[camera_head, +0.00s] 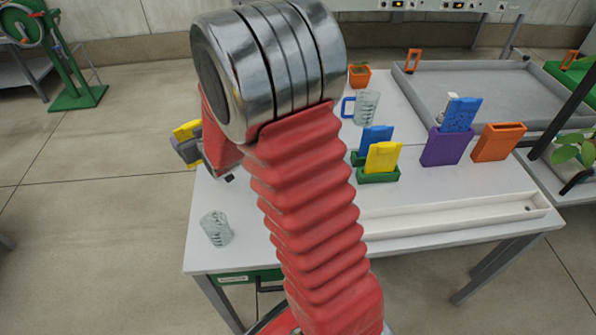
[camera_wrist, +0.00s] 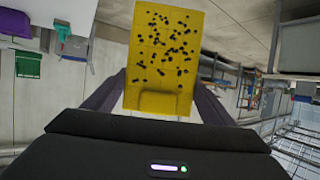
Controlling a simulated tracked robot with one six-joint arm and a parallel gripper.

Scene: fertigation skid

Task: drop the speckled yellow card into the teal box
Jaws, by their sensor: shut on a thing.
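The speckled yellow card (camera_wrist: 160,55) stands between the fingers of my gripper (camera_wrist: 158,98) in the wrist view, with dark specks over its face. In the head view, my gripper (camera_head: 189,150) is off the table's left edge, partly behind my arm, and the held card (camera_head: 186,130) shows as a small yellow piece. The gripper is shut on the card, clear of the table. I cannot make out a teal box in the head view; my arm covers part of the table.
On the table (camera_head: 252,259) stand a purple box (camera_head: 445,148) with a blue card, an orange box (camera_head: 498,142), green holders (camera_head: 378,177) with another yellow card (camera_head: 383,157) and a blue card (camera_head: 375,139). Clear cups (camera_head: 216,229) and a white trough (camera_head: 455,213) are also there.

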